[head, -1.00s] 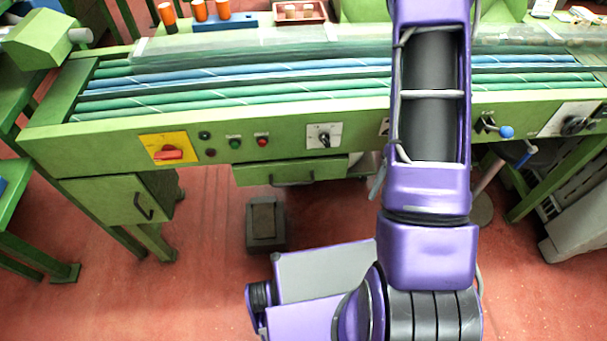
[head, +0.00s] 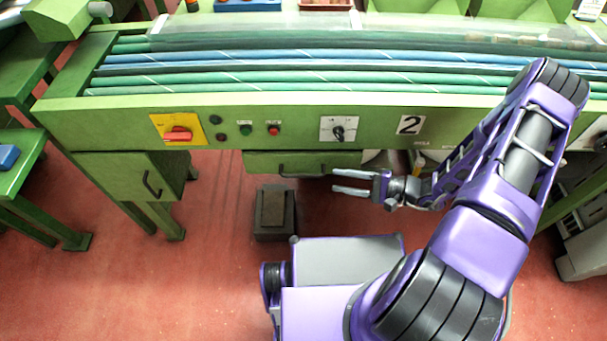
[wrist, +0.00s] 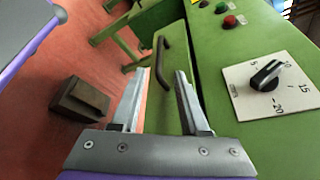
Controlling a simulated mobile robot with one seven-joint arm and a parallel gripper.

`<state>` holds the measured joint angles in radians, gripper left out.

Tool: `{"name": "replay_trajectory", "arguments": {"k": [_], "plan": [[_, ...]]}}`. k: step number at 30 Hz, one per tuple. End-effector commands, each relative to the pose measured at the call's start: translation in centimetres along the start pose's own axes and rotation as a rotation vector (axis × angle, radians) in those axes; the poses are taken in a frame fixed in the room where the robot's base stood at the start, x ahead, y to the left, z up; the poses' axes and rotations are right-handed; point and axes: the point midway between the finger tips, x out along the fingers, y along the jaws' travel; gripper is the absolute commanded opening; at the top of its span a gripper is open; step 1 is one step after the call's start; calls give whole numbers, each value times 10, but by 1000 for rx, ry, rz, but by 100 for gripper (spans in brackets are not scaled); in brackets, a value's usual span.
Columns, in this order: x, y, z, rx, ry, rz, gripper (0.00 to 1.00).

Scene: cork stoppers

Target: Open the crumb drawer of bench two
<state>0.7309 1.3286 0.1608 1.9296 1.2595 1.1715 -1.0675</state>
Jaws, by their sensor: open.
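The shallow green crumb drawer (head: 262,163) sits under the front panel and looks shut. Its dark bar handle (head: 303,174) also shows in the wrist view (wrist: 162,58). My gripper (head: 336,181) is open and empty, just right of the handle in the head view, its fingers pointing left. In the wrist view my gripper (wrist: 162,72) has the handle lined up in the gap between its fingertips. I cannot tell whether the tips reach around it.
A green cabinet (head: 115,172) with its own handle hangs at the left. A dark block-shaped pedal (head: 274,212) stands on the red floor below the drawer. A dial (wrist: 268,75) and buttons jut from the front panel. Floor before the drawer is otherwise mostly clear.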

Motion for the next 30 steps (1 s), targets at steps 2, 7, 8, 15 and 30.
{"name": "replay_trajectory", "arguments": {"k": [2,7,8,15,30], "plan": [[19,1,1,0,-4,3,45],[56,1,1,0,-4,3,45],[63,1,1,0,-4,3,45],[102,1,0,-1,-1,3,45],[116,1,0,0,1,3,41]]}}
